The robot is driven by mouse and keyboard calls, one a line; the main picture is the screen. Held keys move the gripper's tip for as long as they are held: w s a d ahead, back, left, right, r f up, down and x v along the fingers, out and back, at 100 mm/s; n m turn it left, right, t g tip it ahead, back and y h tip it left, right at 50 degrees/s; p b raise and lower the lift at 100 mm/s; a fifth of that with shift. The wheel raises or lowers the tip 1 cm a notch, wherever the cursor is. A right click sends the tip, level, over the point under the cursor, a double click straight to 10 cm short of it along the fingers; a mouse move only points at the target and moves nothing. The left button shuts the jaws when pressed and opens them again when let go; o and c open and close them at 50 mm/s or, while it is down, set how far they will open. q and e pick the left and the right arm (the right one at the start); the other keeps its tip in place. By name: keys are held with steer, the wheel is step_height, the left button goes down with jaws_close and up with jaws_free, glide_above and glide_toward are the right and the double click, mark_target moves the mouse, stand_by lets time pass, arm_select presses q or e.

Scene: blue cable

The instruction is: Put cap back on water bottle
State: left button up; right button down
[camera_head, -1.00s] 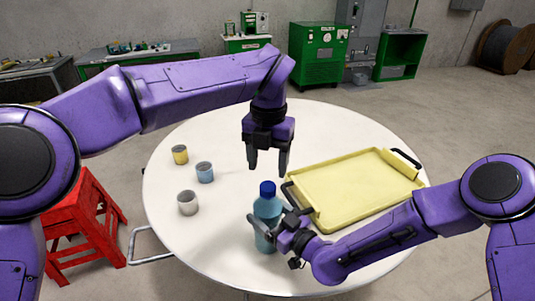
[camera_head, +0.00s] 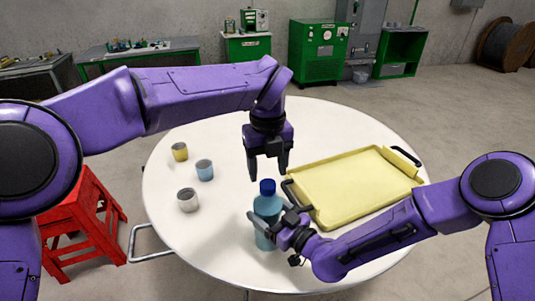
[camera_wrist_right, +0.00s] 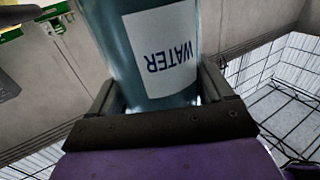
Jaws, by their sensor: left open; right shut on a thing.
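A teal water bottle (camera_head: 267,207) stands upright near the front middle of the round table, with a dark blue cap (camera_head: 267,187) on its top. In the head view I cannot tell how tightly the cap sits. My right gripper (camera_head: 266,228) is shut around the lower part of the bottle. The right wrist view shows the bottle (camera_wrist_right: 158,50) between both fingers, with its WATER label facing the camera. My left gripper (camera_head: 267,175) is open and empty, pointing down just above and behind the cap, apart from it.
A yellow tray (camera_head: 355,185) with dark handles lies on the right of the white table (camera_head: 215,240). The table's front left is clear.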

mark_target(268, 183)
arm_select(q)
steer(key=shift+f, duration=2)
steer(key=c, duration=1.1)
steer(key=shift+o, duration=0.2)
steer(key=m, duration=0.5)
steer(key=o, duration=1.2)
steer(key=shift+o, duration=0.2)
step_height(268, 183, up, 12)
